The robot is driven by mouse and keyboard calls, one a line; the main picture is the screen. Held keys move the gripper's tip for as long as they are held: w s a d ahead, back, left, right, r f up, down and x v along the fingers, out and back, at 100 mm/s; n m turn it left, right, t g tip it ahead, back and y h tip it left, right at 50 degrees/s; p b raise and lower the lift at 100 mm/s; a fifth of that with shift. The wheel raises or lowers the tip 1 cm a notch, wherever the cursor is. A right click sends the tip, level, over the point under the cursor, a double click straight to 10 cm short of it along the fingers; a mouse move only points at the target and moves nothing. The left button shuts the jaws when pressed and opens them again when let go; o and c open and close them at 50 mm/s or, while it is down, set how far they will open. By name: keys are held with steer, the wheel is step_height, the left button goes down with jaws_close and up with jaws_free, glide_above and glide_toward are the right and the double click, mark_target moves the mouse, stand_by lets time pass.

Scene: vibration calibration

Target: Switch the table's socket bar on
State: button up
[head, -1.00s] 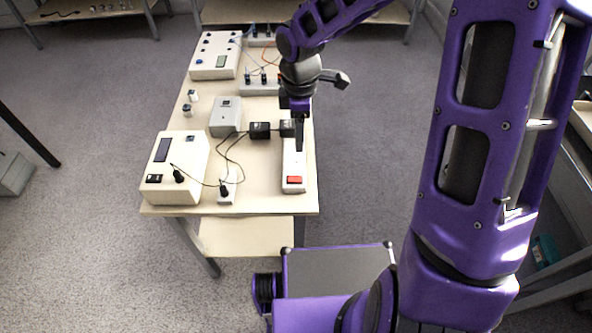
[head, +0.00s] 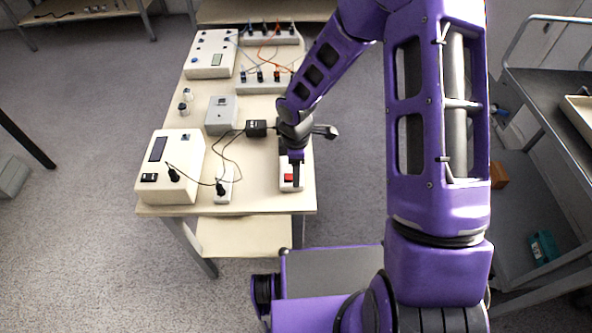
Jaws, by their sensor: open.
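The white socket bar (head: 284,187) lies along the right edge of the table (head: 255,202), with its near end towards me. A red rocker switch (head: 288,178) sits on that near end. I cannot tell from this view whether the switch is on or off. My gripper (head: 296,168) points down over the near part of the bar, at the switch's far right side. Its jaws are open, though the gap between them is hard to see. I cannot tell whether a fingertip touches the switch. My wrist and gripper hide most of the bar's far part.
A black adapter (head: 257,128) with cables stands left of my gripper. A grey box (head: 221,115), a cream meter box (head: 171,168) and a small white plug block (head: 225,186) are farther left. Instruments with coloured leads (head: 268,77) fill the far end. Bare tabletop lies left of the bar.

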jaws_close()
stand_by(0.3)
steer(key=shift+a+f+h+b, duration=0.2)
steer(key=shift+h+b, duration=0.2)
steer(key=shift+b, duration=0.2)
steer(key=shift+a+r+h+b, duration=0.2)
steer(key=shift+r+h+b, duration=0.1)
steer(key=shift+h+b, duration=0.7)
